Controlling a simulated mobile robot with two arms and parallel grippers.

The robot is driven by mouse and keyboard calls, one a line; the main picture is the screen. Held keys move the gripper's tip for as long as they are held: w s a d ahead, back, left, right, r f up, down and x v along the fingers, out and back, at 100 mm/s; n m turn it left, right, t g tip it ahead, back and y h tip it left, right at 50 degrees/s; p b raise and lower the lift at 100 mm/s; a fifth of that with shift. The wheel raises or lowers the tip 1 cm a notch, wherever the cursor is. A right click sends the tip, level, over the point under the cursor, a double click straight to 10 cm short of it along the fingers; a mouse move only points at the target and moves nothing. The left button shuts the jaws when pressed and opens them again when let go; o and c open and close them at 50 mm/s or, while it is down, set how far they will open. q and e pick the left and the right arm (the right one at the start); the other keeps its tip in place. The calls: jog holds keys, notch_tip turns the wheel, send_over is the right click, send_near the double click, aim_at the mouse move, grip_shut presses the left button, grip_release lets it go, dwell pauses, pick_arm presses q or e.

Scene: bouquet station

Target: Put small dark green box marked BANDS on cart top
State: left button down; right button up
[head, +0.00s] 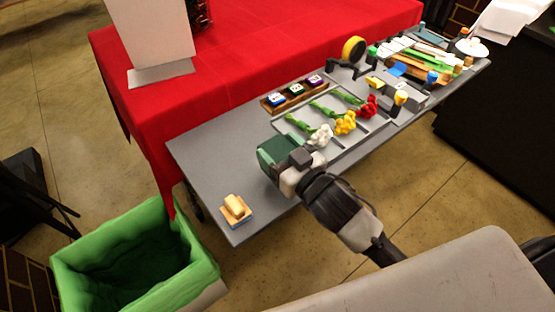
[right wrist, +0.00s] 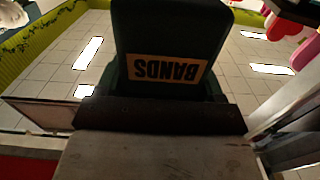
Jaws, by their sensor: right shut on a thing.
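The small dark green box (head: 272,150) is at the front edge of the grey cart top (head: 205,150), to the left of the flowers. My right gripper (head: 291,163) is shut on it. In the right wrist view the box (right wrist: 165,35) fills the upper middle, its BANDS label upside down, with the dark gripper edge (right wrist: 158,115) across its lower part. I cannot tell whether the box touches the cart top, as its underside is hidden. My left gripper is not in view.
Flowers (head: 345,122) lie on a tray to the right. A rack of small pots (head: 295,92) stands behind. A sponge on a blue-edged block (head: 235,208) sits at the near left corner. A green-lined bin (head: 75,265) stands below.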

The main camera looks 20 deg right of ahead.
notch_tip(320, 180, down, 3)
jog(key=shift+r, duration=0.1)
jog(key=shift+f, duration=0.35)
jog(key=shift+f+b, duration=0.1)
jog(key=shift+b, duration=0.2)
jog(key=o, duration=0.9)
jog(key=shift+o, duration=0.2)
jog(key=shift+r, duration=0.2)
jog(key=b+v, duration=0.1)
jog(key=v, duration=1.1)
